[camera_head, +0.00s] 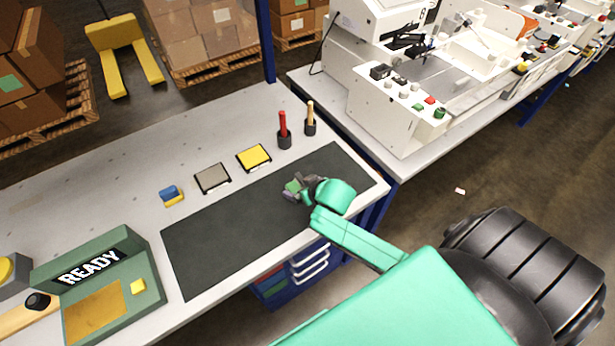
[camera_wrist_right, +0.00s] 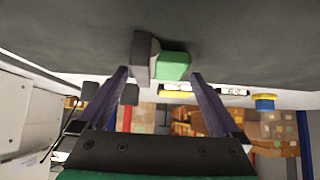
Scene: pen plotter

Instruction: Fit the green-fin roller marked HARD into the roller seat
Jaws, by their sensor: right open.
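A small roller with a green fin (camera_head: 293,186) and a grey part lies on the dark mat (camera_head: 220,245), near its right end. In the right wrist view its green fin (camera_wrist_right: 174,65) and grey part (camera_wrist_right: 146,58) show just beyond and between my fingertips. No marking on it can be read. My right gripper (camera_head: 298,188) is at the roller in the head view; in the wrist view its fingers (camera_wrist_right: 160,73) are spread, with no clear contact. It partly hides the roller in the head view. I cannot pick out the roller seat. My left gripper is out of view.
A blue-and-yellow piece (camera_head: 172,196), a grey pad (camera_head: 213,179) and a yellow pad (camera_head: 254,157) lie behind the mat. Red (camera_head: 284,130) and tan (camera_head: 310,119) handled tools stand in holders. A green READY box (camera_head: 112,285) is at left. The mat's middle is clear.

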